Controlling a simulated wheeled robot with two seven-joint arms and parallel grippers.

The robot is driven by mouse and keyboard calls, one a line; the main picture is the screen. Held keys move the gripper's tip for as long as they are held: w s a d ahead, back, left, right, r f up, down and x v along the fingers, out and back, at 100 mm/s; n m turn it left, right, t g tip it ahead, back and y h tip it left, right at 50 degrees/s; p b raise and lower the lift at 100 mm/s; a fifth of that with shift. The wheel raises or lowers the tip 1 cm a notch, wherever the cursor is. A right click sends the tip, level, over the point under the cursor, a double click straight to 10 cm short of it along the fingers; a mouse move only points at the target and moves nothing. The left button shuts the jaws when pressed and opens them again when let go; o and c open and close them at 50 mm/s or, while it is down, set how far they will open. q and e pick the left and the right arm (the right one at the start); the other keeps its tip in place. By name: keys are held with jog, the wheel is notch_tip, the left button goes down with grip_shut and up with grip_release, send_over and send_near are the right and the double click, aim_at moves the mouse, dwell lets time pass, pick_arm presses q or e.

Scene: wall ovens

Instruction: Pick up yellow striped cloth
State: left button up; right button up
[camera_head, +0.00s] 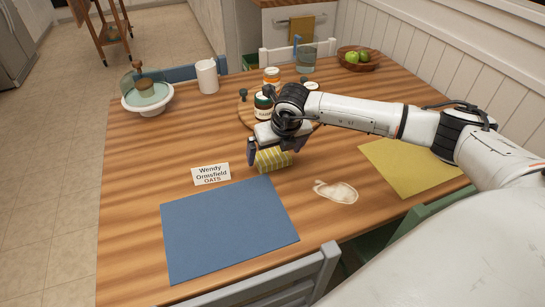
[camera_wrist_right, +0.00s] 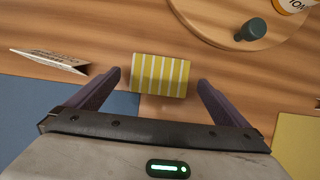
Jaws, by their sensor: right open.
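The yellow striped cloth (camera_head: 274,161) lies on the wooden table just right of the name card, as a folded block with pale stripes. In the right wrist view the cloth (camera_wrist_right: 160,76) sits ahead, between the lines of the two fingers. My right gripper (camera_head: 271,150) is over the cloth, its fingers open and pointing down. In the right wrist view the open right gripper (camera_wrist_right: 160,82) has a finger on either side of the cloth, with gaps; nothing is held. Part of the cloth is hidden by the gripper in the head view. My left gripper is not in view.
A name card (camera_head: 211,174), a blue placemat (camera_head: 228,229) and a pale spill (camera_head: 336,192) lie near the cloth. Behind the gripper is a round wooden board (camera_head: 244,115) with jars. A yellow placemat (camera_head: 409,168) is at right. A cake stand (camera_head: 148,101) stands at left.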

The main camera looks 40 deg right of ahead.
aim_at(273, 157)
jog(key=shift+x, duration=1.05)
jog(key=c, duration=1.1)
jog(key=shift+r, duration=0.1)
notch_tip(273, 157, up, 10)
jog(key=shift+b, duration=0.4)
